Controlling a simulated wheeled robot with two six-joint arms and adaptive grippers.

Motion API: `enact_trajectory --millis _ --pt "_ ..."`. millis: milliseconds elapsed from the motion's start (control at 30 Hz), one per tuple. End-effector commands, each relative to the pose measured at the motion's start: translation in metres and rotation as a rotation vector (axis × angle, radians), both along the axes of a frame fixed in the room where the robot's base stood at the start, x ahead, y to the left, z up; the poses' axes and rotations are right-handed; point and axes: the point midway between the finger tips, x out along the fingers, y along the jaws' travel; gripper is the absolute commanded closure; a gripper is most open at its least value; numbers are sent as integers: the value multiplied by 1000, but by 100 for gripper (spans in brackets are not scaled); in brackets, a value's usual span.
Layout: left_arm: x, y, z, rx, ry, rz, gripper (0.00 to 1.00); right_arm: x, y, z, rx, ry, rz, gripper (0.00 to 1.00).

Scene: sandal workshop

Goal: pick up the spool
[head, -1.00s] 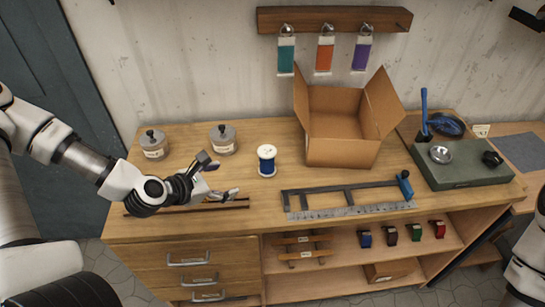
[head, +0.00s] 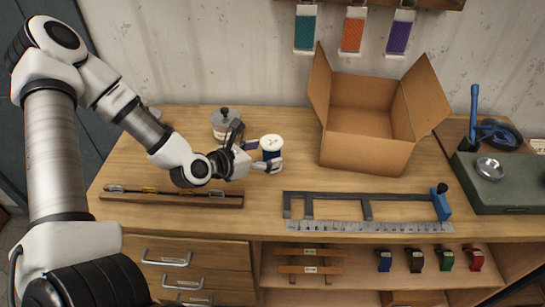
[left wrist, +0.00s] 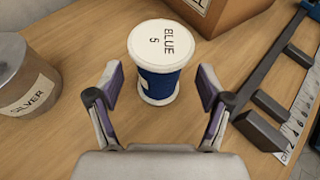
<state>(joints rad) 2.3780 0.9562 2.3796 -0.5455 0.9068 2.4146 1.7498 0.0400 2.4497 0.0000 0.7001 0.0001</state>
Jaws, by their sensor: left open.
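The spool (head: 271,147) stands upright on the workbench, with white ends and blue thread. In the left wrist view the spool (left wrist: 160,60) shows a white top marked "BLUE 5". My left gripper (head: 262,156) is beside the spool in the head view. In the left wrist view my left gripper (left wrist: 160,85) is open and empty, its fingers apart, with the spool just ahead and centred between them. The spool's lower part is partly hidden by the gripper in the head view. My right gripper is not in view.
A metal jar labelled "SILVER" (left wrist: 25,75) stands left of the spool. An open cardboard box (head: 365,152) stands to the right, behind. A caliper-like tool (head: 365,195) with a ruler lies at the front right. A wooden rack (head: 170,198) lies at the front left.

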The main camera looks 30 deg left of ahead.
Motion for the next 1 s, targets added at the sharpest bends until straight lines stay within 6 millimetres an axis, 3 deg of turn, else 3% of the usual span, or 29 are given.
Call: enact_trajectory --millis 200,467,533,667,767,800,1000 --pt "26 -6 -13 6 3 -2 21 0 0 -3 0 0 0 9" --pt "30 -7 -14 0 0 0 21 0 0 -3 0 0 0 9" --pt "30 -7 -14 0 1 0 39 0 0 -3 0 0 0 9" --pt "30 -7 -14 0 1 0 85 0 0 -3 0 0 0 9" --pt "30 -7 -14 1 1 0 89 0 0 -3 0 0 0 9" --pt "30 -7 -14 1 1 0 95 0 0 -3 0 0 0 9" --pt "30 -6 -13 0 1 0 95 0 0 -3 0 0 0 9"
